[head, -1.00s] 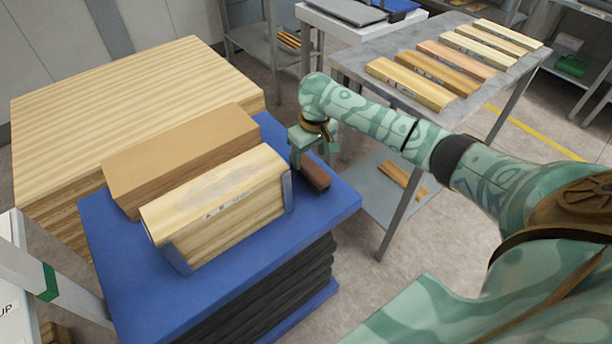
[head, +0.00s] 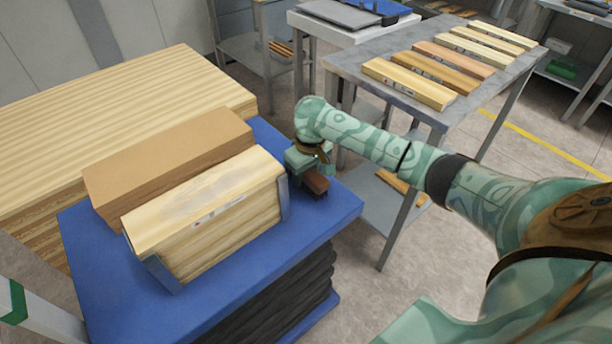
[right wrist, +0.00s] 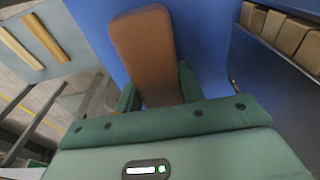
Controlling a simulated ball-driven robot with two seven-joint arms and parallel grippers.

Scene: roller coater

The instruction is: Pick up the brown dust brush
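The brown dust brush (head: 316,183) lies on the blue table top, just right of the pale wooden block's metal end bracket. In the right wrist view the brush (right wrist: 148,55) extends away from the gripper, its near end between the two green fingers. My right gripper (head: 306,172) is down at the brush, with its fingers close along both sides of it; it also shows in the right wrist view (right wrist: 158,92). I cannot tell whether the fingers press on it. The brush's near end is hidden by the gripper. My left gripper is not in view.
The pale wooden block (head: 205,215) and a brown block (head: 165,160) fill much of the blue table (head: 90,270). A large striped wood stack (head: 100,105) stands behind. A grey table (head: 375,50) with several wooden pieces stands at right. The blue top's front right corner is clear.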

